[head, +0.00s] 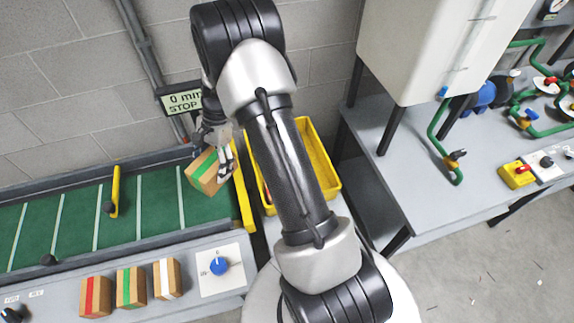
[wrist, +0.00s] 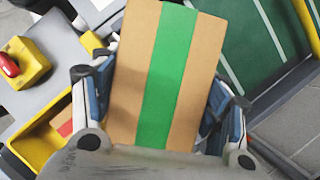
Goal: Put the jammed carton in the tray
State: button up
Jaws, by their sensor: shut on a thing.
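The carton (head: 203,175) is brown with a green stripe and appears tilted at the right end of the green belt. My gripper (head: 226,162) is shut on it. In the wrist view the carton (wrist: 165,75) fills the space between my two fingers (wrist: 160,110). I cannot tell whether it is clear of the belt. The yellow tray (head: 327,160) lies to the right of the belt end, partly hidden behind my arm. In the wrist view the tray (wrist: 38,140) shows at lower left, with something red-striped inside it.
The belt (head: 155,205) has white cross lines, a yellow bar (head: 243,205) at its end and a yellow gate (head: 115,192). A display (head: 182,101) reads "0 mm STOP". Three striped cartons (head: 131,287) and a blue knob (head: 219,266) are in front. A grey bench (head: 400,160) stands right.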

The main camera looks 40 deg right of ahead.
jog(key=s+d+f+m+t+h+p, duration=0.1)
jog(key=s+d+m+t+h+p, duration=0.15)
jog(key=d+m, duration=1.1)
jog(key=s+d+f+m+t+h+p, duration=0.1)
jog(key=d+m+t+h, duration=0.25)
jog(key=d+m, duration=1)
jog(key=shift+n+g+h, duration=0.3)
jog(key=shift+g, duration=0.2)
jog(key=f+b, duration=0.5)
jog(key=f, duration=0.1)
jog(key=f+b, duration=0.6)
jog(key=f, duration=0.1)
jog(key=d+f+b, duration=0.1)
jog(key=f+b, duration=0.5)
jog(key=shift+s+f, duration=0.1)
jog(key=shift+f, duration=0.2)
jog(key=shift+r, duration=0.15)
jog(key=o, duration=1.4)
